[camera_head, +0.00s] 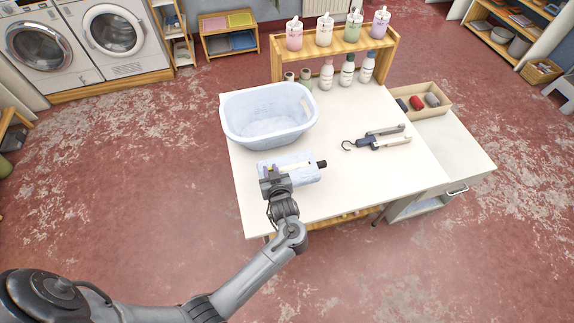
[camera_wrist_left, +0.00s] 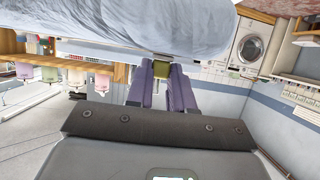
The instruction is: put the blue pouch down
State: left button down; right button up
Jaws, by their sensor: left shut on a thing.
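The light blue pouch (camera_head: 305,177) is at my left gripper (camera_head: 280,170), over the front left part of the white table, just in front of the basket. In the left wrist view, pale blue-grey fabric (camera_wrist_left: 140,25) fills the top of the picture, just past the fingertips. My left gripper is shut, with a small olive piece (camera_wrist_left: 161,69) between its fingertips. The gripper hides part of the pouch in the head view. I cannot tell whether the pouch touches the table. My right gripper is not in view.
A pale blue basket (camera_head: 268,115) stands on the white table (camera_head: 340,190). A wooden shelf (camera_head: 335,47) with bottles stands at the back, and an open box (camera_head: 420,101) at the right. The table's front right is clear.

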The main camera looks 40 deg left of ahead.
pick_arm(q)
notch_tip(320, 180, down, 3)
jog(key=shift+s+d+f, duration=0.1)
jog(key=shift+f, duration=1.8)
jog(key=shift+f+b, duration=0.1)
jog(key=shift+b, duration=0.2)
jog(key=c, duration=1)
grip_release()
